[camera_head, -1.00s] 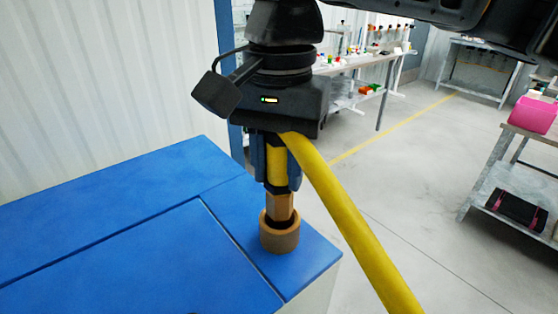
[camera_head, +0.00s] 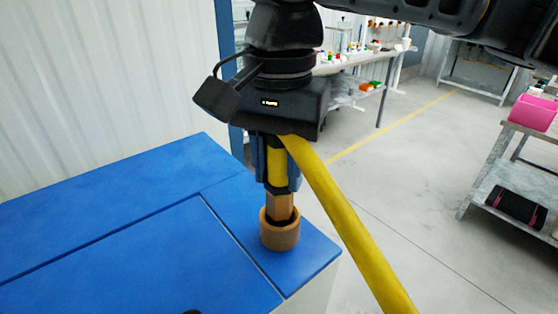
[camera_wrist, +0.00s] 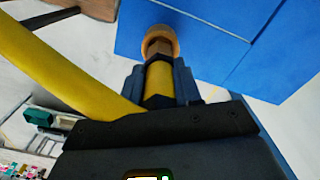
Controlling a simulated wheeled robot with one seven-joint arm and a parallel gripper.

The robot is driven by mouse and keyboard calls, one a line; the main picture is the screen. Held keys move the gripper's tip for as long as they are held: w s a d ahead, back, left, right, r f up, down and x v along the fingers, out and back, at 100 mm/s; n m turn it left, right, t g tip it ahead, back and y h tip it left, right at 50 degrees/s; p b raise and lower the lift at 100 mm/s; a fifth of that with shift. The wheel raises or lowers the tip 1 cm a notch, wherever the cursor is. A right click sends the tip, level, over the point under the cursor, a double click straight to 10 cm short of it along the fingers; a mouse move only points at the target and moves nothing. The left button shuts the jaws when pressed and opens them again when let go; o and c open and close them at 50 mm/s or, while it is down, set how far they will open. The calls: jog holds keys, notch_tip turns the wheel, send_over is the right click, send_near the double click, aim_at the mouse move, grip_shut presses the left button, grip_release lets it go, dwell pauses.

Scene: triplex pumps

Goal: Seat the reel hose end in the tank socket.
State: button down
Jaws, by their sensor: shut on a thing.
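My gripper (camera_head: 277,170) is shut on the yellow reel hose end (camera_head: 278,165), pointing down. The hose end's brass-coloured tip (camera_head: 280,206) reaches into the mouth of the round tan tank socket (camera_head: 280,234). How deep it sits inside is hidden by the rim. The socket stands upright on the corner of the blue tank top (camera_head: 235,222). The yellow hose (camera_head: 350,230) bends away from the gripper down to the right. In the wrist view the hose end (camera_wrist: 158,80) also shows between the fingers, with its tip in the socket (camera_wrist: 161,36).
The blue top's edge lies just right of the socket, with open floor (camera_head: 400,180) beyond. A pale corrugated wall (camera_head: 100,80) stands behind at left. Benches with small parts are far back, and a shelf with a pink bin (camera_head: 533,113) stands at right.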

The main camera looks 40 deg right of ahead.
aim_at(279, 143)
jog(key=shift+f+b, duration=1.35)
jog(key=shift+f, duration=1.05)
jog(key=c, duration=0.7)
grip_release()
jog(key=shift+r, duration=0.1)
jog(key=shift+r, duration=3.85)
jog(key=shift+s+a, duration=0.1)
